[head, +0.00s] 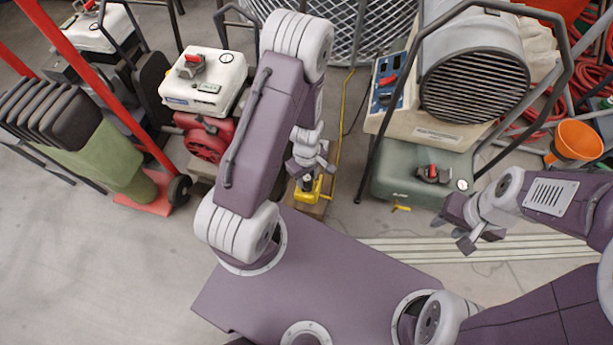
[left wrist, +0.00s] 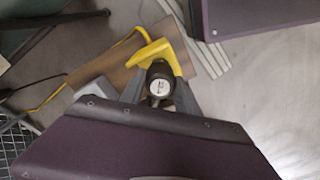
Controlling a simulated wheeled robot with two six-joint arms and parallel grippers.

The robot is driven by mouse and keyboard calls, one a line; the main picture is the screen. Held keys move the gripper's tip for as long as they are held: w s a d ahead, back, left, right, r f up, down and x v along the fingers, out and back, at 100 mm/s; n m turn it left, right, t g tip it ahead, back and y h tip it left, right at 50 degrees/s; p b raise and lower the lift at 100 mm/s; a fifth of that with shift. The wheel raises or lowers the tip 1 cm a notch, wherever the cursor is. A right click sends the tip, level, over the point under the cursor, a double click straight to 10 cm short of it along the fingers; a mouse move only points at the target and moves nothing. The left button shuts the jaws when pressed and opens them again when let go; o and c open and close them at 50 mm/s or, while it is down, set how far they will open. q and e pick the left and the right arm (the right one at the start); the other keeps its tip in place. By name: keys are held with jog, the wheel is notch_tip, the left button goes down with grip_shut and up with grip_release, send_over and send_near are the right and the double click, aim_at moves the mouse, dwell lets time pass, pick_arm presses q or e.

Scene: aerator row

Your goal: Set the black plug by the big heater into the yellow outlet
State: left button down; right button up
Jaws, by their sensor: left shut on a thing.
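My left gripper (head: 308,176) is shut on the black plug (left wrist: 160,78), which stands out between the fingertips in the left wrist view. The plug is seen end-on there and overlaps the yellow outlet (left wrist: 155,52). In the head view the yellow outlet (head: 307,191) sits on a wooden board right below the left gripper. I cannot tell whether the plug is in the outlet or just above it. The big heater (head: 473,80) stands on the right with its round black grille. My right gripper (head: 462,226) is open and empty in front of the heater's green tank.
A yellow cord (head: 343,115) runs from the back toward the outlet. A white-and-red machine (head: 205,85) stands left of my left arm, and an orange funnel (head: 577,141) lies far right. Bare floor (head: 80,260) is free at front left.

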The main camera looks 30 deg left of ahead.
pick_arm(q)
jog(key=shift+f+b, duration=1.75)
jog(key=shift+f, duration=0.05)
jog(key=c, duration=0.8)
grip_release()
jog(key=shift+w, duration=0.1)
jog(key=shift+r+p, duration=0.3)
jog(key=shift+p, duration=0.05)
notch_tip(320, 180, up, 9)
jog(key=p, duration=0.8)
jog(key=shift+f, duration=0.3)
